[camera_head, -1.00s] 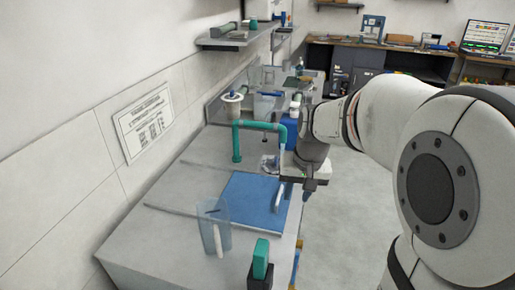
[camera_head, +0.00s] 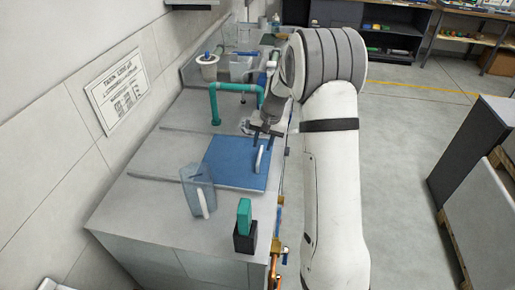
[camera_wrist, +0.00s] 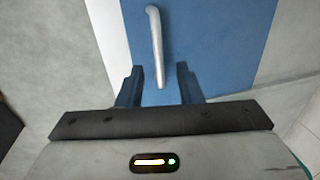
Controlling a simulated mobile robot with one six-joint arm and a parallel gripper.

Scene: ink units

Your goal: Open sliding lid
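The sliding lid (camera_head: 228,162) is a flat blue panel lying on the grey counter, and it also shows in the wrist view (camera_wrist: 225,40). A pale bar handle (camera_head: 259,160) stands on the lid near its right edge. In the wrist view the handle (camera_wrist: 157,45) runs down from the top centre, its near end between the fingertips. My gripper (camera_head: 262,141) is above the lid at the handle's far end. Its two dark fingers (camera_wrist: 157,82) are apart, with a gap on each side of the handle. Whether the fingers are down at handle height is unclear.
A teal tap pipe (camera_head: 235,88) arches just behind the lid. A clear bluish pitcher (camera_head: 199,190) stands at the lid's front left corner. A teal block in a black holder (camera_head: 244,228) stands in front. The counter left of the lid is clear.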

